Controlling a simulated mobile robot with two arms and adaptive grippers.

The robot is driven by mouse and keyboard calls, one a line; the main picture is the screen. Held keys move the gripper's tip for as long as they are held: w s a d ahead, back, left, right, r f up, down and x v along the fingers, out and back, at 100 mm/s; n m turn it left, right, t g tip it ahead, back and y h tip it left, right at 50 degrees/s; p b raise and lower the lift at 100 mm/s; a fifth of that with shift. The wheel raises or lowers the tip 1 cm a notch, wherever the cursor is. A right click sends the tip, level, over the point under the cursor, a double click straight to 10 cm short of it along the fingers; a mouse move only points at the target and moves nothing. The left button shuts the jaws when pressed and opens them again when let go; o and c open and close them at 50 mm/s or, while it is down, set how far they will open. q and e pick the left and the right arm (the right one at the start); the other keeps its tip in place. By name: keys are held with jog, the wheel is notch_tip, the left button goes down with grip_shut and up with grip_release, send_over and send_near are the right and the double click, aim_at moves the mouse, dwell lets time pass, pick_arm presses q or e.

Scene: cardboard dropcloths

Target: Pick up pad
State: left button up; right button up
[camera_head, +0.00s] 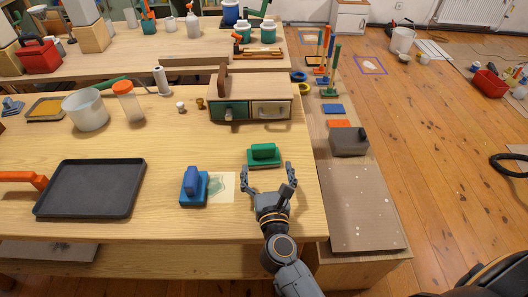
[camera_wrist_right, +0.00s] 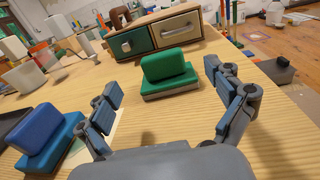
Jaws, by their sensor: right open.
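A green pad (camera_head: 264,152) with a raised block handle lies flat on the wooden table, near its right edge. A blue pad (camera_head: 194,187) of similar shape lies to its left, on the edge of a stained pale sheet (camera_head: 222,187). My right gripper (camera_head: 268,172) is open and empty, just on the near side of the green pad. In the right wrist view the green pad (camera_wrist_right: 168,73) stands ahead, between and beyond the spread fingertips (camera_wrist_right: 161,84), and looks untouched. The blue pad (camera_wrist_right: 47,138) shows at lower left there. My left gripper is not in view.
A small drawer cabinet (camera_head: 279,99) stands behind the green pad. A dark tray (camera_head: 92,188) with an orange handle lies at left. A white bucket (camera_head: 86,110) and an orange-lidded jar (camera_head: 129,103) stand at back left. The table between tray and blue pad is clear.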

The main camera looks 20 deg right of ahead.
aim_at(264, 149)
jog(key=p+x, duration=0.1)
jog(key=x, duration=0.5)
jog(key=shift+w+f, duration=0.1)
jog(key=shift+w, duration=0.2)
jog(key=shift+w+d, duration=0.1)
jog(key=shift+w, duration=0.15)
jog(key=shift+s, duration=0.1)
jog(key=shift+c, duration=0.5)
jog(key=c, duration=1.2)
jog(key=shift+o, duration=0.2)
